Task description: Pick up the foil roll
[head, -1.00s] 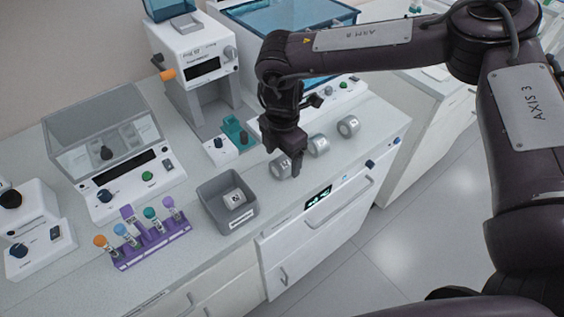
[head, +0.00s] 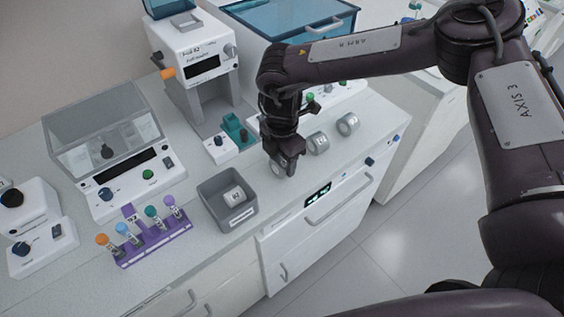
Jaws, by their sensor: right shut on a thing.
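Several small silver foil rolls sit on the bench. My right gripper (head: 283,165) is down at the bench top and shut on the leftmost foil roll (head: 277,168), which is mostly hidden behind the fingers. A second foil roll (head: 318,143) stands just to the right of the gripper. A third foil roll (head: 348,124) stands further right. I cannot tell whether the held roll is clear of the bench. My left gripper is not in view.
A grey bin (head: 222,212) with a small labelled item in it stands left of the gripper. A purple rack (head: 152,243) with capped tubes is further left. A white machine (head: 199,75) and a teal block (head: 235,130) stand behind. The bench's front edge is close.

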